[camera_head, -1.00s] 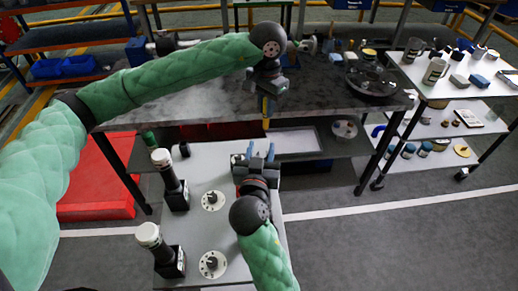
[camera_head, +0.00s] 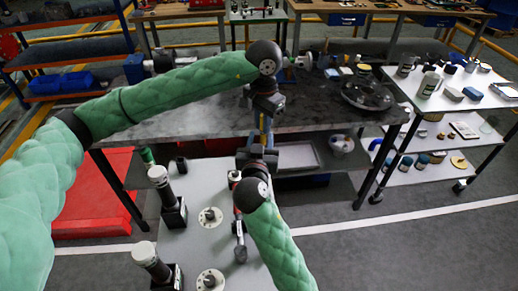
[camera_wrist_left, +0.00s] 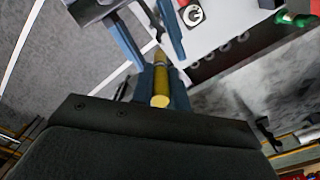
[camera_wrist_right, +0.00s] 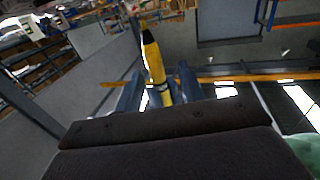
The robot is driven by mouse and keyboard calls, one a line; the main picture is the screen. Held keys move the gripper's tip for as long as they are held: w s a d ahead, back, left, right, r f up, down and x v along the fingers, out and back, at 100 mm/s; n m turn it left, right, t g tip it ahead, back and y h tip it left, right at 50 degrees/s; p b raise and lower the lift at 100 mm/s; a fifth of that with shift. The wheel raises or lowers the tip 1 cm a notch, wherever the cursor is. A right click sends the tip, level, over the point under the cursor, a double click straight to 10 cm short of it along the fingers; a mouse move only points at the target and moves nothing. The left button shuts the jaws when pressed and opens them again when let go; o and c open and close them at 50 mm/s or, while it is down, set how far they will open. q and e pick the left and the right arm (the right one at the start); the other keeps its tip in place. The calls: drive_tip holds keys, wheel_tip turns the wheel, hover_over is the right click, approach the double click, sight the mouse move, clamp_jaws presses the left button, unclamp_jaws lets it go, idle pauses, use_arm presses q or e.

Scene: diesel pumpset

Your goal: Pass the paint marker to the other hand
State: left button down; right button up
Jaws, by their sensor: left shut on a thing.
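The yellow paint marker with a dark end is held in my left gripper (camera_head: 263,122), which is shut on it above the grey cart, pointing down. In the left wrist view the marker (camera_wrist_left: 160,88) stands between the blue fingers, its far end reaching toward my right gripper. My right gripper (camera_head: 258,146) is just below the left one. Its two fingers also show spread apart at the top of the left wrist view (camera_wrist_left: 150,38). In the right wrist view the marker (camera_wrist_right: 155,66) lies between the open fingers, with gaps beside it. In the head view the marker is mostly hidden.
The grey cart top (camera_head: 205,180) below carries two dark bottle-like tools with white caps (camera_head: 158,173) and round white discs (camera_head: 210,216). A dark workbench (camera_head: 210,118) with a black pan (camera_head: 368,95) stands behind. A white shelf (camera_head: 455,100) is at the right.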

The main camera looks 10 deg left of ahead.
drive_tip(key=shift+w, duration=1.05)
clamp_jaws()
use_arm(q)
drive_tip(key=c, duration=1.3)
unclamp_jaws()
drive_tip(key=shift+r, duration=0.1)
